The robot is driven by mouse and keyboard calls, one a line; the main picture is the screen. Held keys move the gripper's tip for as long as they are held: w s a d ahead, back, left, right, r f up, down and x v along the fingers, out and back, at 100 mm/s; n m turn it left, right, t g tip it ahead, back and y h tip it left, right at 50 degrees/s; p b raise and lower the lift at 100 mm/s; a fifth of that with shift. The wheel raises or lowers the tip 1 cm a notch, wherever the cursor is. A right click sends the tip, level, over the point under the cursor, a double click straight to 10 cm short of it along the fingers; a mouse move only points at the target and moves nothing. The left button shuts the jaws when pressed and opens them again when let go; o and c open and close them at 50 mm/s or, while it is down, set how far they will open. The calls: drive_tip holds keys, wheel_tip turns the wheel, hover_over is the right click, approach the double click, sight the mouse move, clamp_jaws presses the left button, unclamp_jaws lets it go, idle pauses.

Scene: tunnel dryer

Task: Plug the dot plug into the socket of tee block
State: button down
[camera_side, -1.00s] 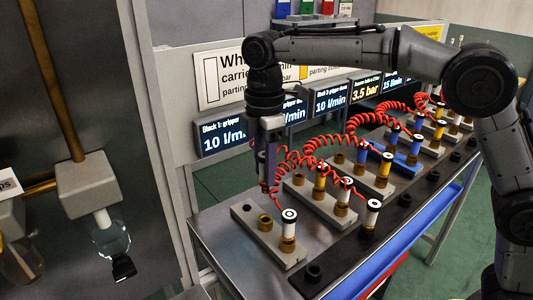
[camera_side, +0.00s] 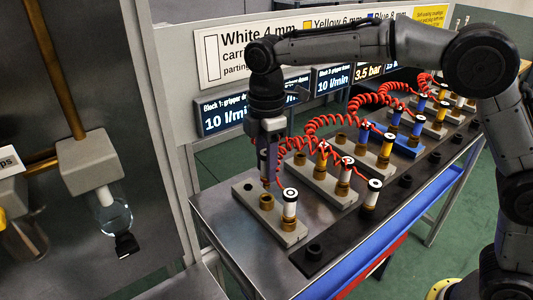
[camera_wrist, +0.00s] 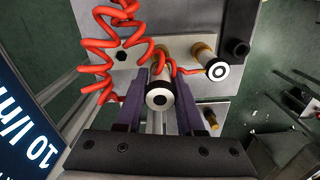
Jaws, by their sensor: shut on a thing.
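My gripper (camera_side: 268,160) is shut on a plug (camera_wrist: 158,98) with a white end and black dot, seen end-on between the jaws in the wrist view. In the side view the plug is mostly hidden by the jaws. It is just above a brass socket (camera_side: 266,202) on the grey block (camera_side: 282,236) at the near end of the bench. A gap between plug and socket is hard to judge. This block has a dark mark and a second socket, which holds a ring-marked plug (camera_side: 290,195). I cannot make out which block is the tee block.
Red coiled hoses (camera_side: 340,122) run beside the gripper to several plugs in other blocks. A dark strip of holders (camera_side: 313,252) lies along the bench's front. Display panels (camera_side: 224,113) stand behind. The bench's near left corner (camera_side: 215,207) is clear.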

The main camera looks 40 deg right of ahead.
sight(266, 182)
drive_tip(key=shift+f, duration=0.9)
drive_tip(key=shift+f, duration=1.6)
idle(0.8)
drive_tip(key=shift+c, duration=2.2)
unclamp_jaws()
drive_tip(key=shift+r, duration=0.1)
wheel_tip(266, 182, up, 14)
drive_tip(key=shift+f, duration=0.2)
